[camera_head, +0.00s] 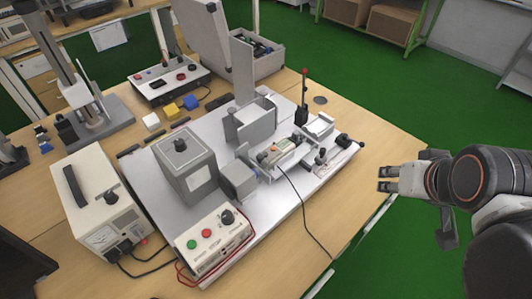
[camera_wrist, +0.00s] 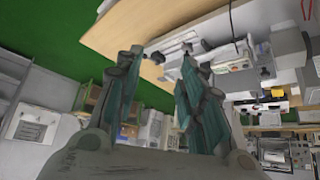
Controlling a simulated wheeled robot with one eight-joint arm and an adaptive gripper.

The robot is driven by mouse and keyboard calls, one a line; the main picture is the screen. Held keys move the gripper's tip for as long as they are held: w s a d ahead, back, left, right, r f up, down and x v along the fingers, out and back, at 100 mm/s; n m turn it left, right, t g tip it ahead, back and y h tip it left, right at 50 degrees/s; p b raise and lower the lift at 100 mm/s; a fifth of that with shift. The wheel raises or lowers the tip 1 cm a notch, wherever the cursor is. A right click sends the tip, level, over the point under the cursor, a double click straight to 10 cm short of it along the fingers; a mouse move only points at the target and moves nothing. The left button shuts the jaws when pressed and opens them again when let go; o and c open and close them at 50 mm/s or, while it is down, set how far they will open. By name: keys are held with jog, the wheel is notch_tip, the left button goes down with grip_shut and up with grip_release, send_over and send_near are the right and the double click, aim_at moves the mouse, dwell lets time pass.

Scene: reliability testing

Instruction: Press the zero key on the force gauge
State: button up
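The force gauge (camera_head: 284,144) looks to be the small pale unit with a greenish display on the white test rig, with a black cable running from it. Its separate keys are too small to tell apart, so I cannot pick out the zero key. In the wrist view a small unit with a display (camera_wrist: 234,66), probably the same gauge, lies right of my fingers. My gripper (camera_head: 384,178) is right of the rig, beyond the table's right edge, apart from the gauge. In the wrist view my gripper (camera_wrist: 162,58) has its two fingers apart with nothing between them.
A red-tipped upright lever (camera_head: 304,95) stands behind the gauge. A grey box (camera_head: 185,168), a control box with red and green buttons (camera_head: 214,243) and a cream power unit (camera_head: 98,205) stand left. Bare tabletop (camera_head: 375,150) and open space lie between rig and gripper.

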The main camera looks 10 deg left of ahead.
grip_shut()
dwell(1.4)
